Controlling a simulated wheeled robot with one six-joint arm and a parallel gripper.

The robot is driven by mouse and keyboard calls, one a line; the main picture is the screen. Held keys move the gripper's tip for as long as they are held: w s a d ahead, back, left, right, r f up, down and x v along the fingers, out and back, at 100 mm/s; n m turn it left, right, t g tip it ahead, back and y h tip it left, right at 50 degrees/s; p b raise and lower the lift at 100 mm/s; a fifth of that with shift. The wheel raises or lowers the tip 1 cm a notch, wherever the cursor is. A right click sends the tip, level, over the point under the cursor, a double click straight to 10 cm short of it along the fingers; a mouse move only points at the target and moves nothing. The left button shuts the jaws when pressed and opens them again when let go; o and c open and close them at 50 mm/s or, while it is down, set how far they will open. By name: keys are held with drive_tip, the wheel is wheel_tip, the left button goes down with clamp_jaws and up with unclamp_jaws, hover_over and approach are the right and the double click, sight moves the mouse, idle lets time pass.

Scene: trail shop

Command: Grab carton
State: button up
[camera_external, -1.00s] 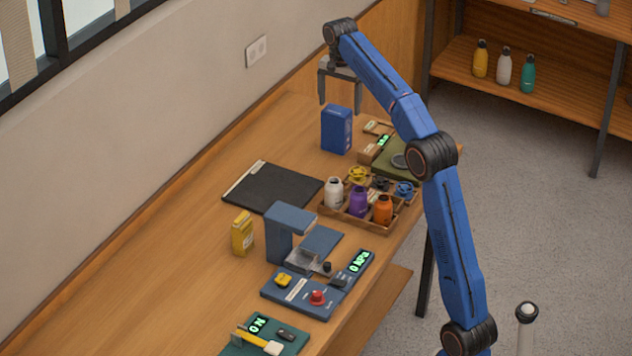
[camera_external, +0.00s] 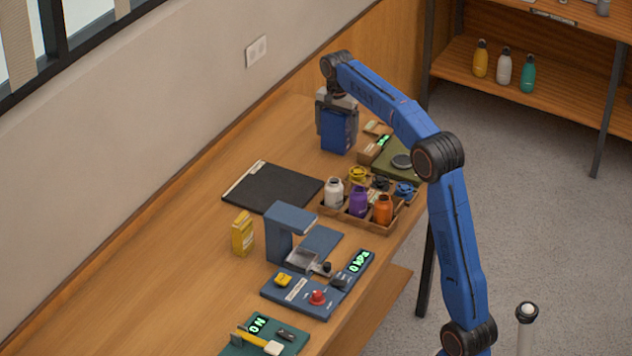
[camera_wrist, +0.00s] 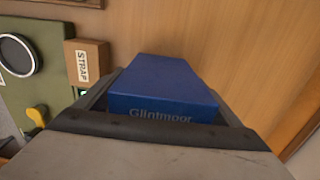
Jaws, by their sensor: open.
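A blue carton (camera_external: 339,136) stands upright at the far end of the wooden table. In the wrist view the carton (camera_wrist: 165,82) fills the middle and bears the word "Glintmoor". My gripper (camera_external: 337,122) is lowered over the carton from above, with a finger on either side of it. The jaws are open, and I cannot tell whether a finger touches the carton. The gripper hides the carton's upper part in the external view. A smaller yellow carton (camera_external: 242,234) stands nearer on the table.
A wooden crate (camera_external: 338,220) with several bottles and a green board (camera_external: 398,171) lie to the right of the blue carton. A small "STRAP" box (camera_wrist: 87,63) is close to it. A black mat (camera_external: 272,187) lies nearer. Bare tabletop is at the left.

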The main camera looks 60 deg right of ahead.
drive_tip(key=shift+f, duration=0.5)
drive_tip(key=c, duration=1.3)
drive_tip(key=shift+r, duration=0.1)
